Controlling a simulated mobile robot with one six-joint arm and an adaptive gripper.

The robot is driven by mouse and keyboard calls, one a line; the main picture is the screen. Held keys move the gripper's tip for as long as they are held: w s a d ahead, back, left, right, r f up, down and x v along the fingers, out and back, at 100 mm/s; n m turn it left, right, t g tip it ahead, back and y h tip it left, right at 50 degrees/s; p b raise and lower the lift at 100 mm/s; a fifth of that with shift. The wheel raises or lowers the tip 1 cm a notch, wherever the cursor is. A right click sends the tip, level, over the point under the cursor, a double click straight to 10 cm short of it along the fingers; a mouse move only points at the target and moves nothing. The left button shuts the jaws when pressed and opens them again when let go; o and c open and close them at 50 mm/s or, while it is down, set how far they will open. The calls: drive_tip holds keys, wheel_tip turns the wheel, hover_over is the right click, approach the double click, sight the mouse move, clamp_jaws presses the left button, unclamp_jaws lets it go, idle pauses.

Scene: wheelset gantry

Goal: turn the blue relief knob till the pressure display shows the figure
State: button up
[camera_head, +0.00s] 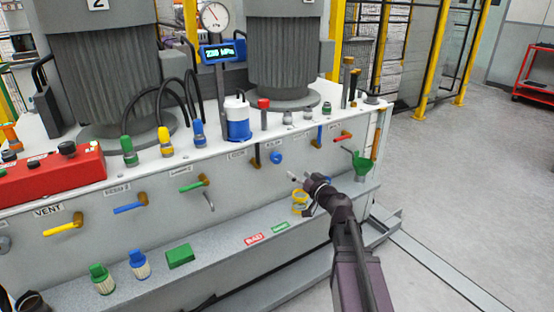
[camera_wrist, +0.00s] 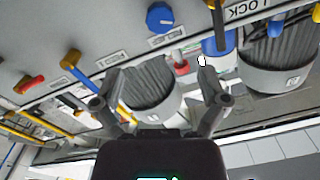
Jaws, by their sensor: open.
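The blue relief knob (camera_head: 276,158) sits on the white front panel of the bench, below the red-capped valve. In the wrist view the knob (camera_wrist: 160,17) is near the top edge, beyond the fingertips. My gripper (camera_head: 297,178) is just right of and below the knob in the head view. Its fingers (camera_wrist: 157,78) are spread and empty, apart from the knob. The pressure display (camera_head: 220,51) is lit on a post below a round dial gauge (camera_head: 215,18); its figure is too small to read surely.
Coloured lever handles stick out of the panel, including a green one (camera_head: 191,186) and a red one (camera_head: 343,137). A green funnel (camera_head: 361,161) is at the right. A lower shelf (camera_head: 220,262) holds caps and a green block (camera_head: 180,255).

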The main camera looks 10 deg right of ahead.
sight(278, 159)
drive_tip(key=x, duration=1.3)
drive_tip(key=c, duration=1.1)
